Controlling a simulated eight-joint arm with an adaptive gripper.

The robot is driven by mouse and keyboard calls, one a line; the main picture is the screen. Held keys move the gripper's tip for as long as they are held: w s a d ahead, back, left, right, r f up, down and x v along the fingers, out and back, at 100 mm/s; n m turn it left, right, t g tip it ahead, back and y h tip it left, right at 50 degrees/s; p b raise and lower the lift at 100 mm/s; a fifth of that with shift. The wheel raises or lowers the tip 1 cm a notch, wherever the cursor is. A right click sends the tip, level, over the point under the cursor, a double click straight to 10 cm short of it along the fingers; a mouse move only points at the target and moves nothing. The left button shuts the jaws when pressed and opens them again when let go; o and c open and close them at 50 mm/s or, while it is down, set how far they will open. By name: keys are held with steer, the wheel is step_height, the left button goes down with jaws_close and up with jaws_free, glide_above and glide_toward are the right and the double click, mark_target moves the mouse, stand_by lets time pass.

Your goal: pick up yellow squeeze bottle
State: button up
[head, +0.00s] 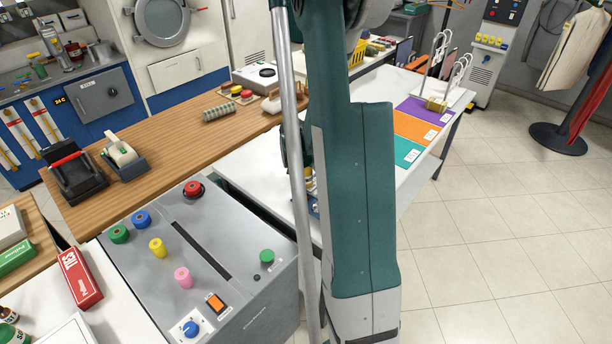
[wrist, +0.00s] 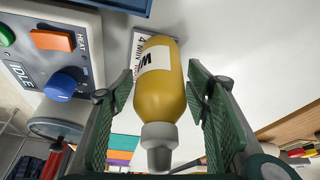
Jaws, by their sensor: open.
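The yellow squeeze bottle (wrist: 160,93) has a white label with dark letters and a grey-white cap. In the wrist view it is in the middle, its cap toward the bottom of the picture. My gripper (wrist: 162,95) is open, with one green finger pad on each side of the bottle. A gap shows between the bottle and the right pad; the left pad also looks apart from it. In the head view my teal arm hides the bottle and most of the gripper.
A grey panel with an orange switch and a blue knob (wrist: 62,84) is close on the left in the wrist view. In the head view, a grey machine (head: 215,255) with coloured buttons stands left of my arm. Purple, orange and teal mats (head: 416,128) lie on the white table.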

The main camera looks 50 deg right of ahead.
steer(key=c, duration=1.1)
steer(key=shift+r, duration=0.1)
steer(key=shift+r+p, duration=0.8)
steer(key=shift+r, duration=4.15)
